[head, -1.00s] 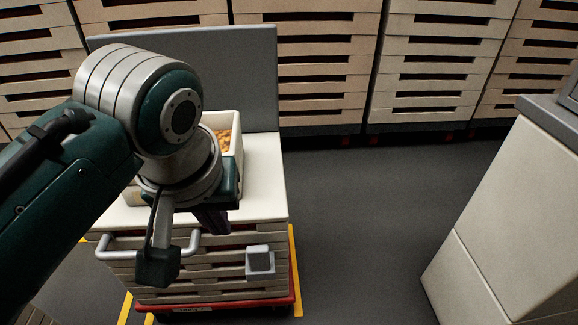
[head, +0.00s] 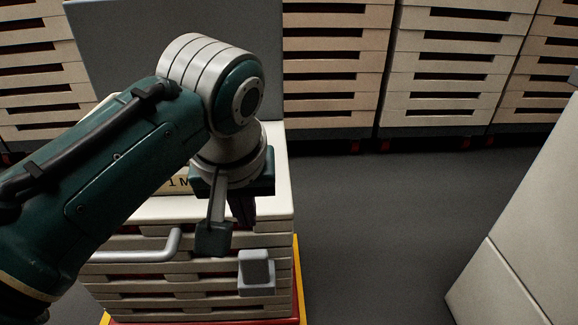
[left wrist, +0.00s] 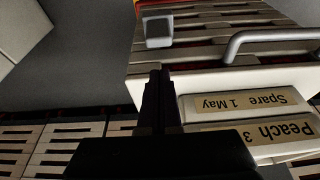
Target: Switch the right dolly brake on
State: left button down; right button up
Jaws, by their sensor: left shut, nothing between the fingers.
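A red dolly (head: 215,321) shows as a strip along the bottom edge of the head view, under a slatted crate stack (head: 200,272). A grey block-shaped fitting (head: 256,272) sits at the right of the stack's front; it also shows in the left wrist view (left wrist: 159,30). I cannot tell for sure if it is the right brake. My left gripper (head: 242,210) is shut and empty, pointing down above and slightly left of the fitting, apart from it. Its dark fingers also show in the left wrist view (left wrist: 160,88). My right gripper is out of view.
A grey bar handle (head: 140,247) juts from the stack's front, left of the fitting. Labelled bins (left wrist: 250,103) stand on the pale top. A pale cabinet (head: 520,250) stands at right, with clear floor between.

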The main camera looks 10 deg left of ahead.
aim_at(252, 238)
pick_arm(q)
jog(key=b+x, duration=0.7)
jog(key=x, duration=0.2)
jog(key=shift+w+f, duration=0.15)
jog(key=shift+f, duration=0.2)
jog(key=shift+a, duration=0.15)
